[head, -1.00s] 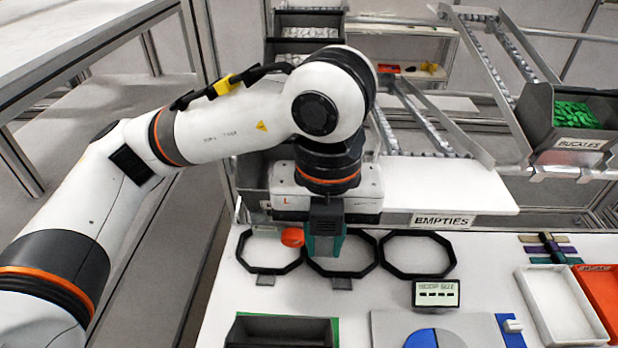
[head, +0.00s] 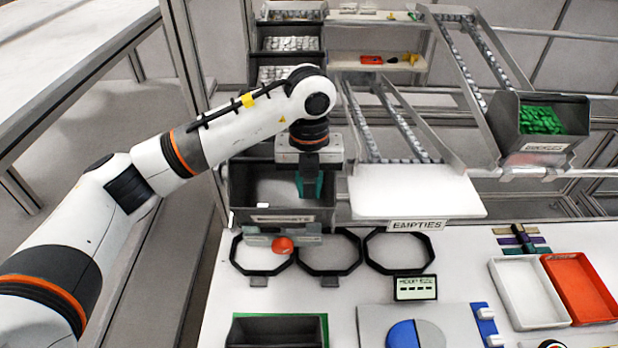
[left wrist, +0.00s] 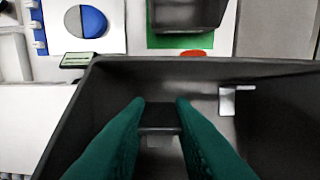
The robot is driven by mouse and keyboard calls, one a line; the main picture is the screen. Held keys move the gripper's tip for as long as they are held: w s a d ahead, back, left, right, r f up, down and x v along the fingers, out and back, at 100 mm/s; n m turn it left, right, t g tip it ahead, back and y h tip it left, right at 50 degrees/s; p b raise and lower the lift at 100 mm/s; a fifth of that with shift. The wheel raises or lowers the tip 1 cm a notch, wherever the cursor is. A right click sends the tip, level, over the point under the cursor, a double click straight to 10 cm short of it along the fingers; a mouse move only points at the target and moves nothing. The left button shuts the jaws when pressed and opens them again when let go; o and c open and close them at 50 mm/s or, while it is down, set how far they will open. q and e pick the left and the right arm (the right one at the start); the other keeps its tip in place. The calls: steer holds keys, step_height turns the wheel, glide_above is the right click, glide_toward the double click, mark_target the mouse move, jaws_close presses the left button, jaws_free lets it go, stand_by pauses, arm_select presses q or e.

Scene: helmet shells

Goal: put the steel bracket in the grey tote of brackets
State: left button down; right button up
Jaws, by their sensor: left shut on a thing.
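The grey tote of brackets (head: 240,187) stands at the back edge of the table, its label blurred. In the left wrist view its wall (left wrist: 200,68) spans the picture. A pale angled bracket (left wrist: 237,98) shows inside, near that wall. My left gripper (head: 310,186) points down over the right part of the tote in the head view. Its green fingers (left wrist: 160,108) are shut on a dark piece, the steel bracket (left wrist: 158,118), mostly hidden between them. I cannot tell its height above the tote floor. My right gripper is not in view.
Several black octagonal hoops (head: 330,252) lie in front of the tote, with an orange-red round thing (head: 283,245) by the left one. A white shelf marked EMPTIES (head: 415,190) is to the right. A dark bin (head: 275,331) stands nearer.

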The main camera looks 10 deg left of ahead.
arm_select(q)
steer(key=shift+f, duration=0.4)
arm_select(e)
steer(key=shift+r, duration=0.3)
arm_select(q)
steer(key=shift+s+f+b, duration=0.1)
steer(key=shift+f+b, duration=0.55)
steer(key=shift+b, duration=0.1)
steer(key=c, duration=1.3)
jaws_free()
steer(key=shift+s+f, duration=0.1)
steer(key=shift+f, duration=0.05)
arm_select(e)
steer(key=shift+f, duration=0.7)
arm_select(q)
steer(key=shift+o, duration=0.2)
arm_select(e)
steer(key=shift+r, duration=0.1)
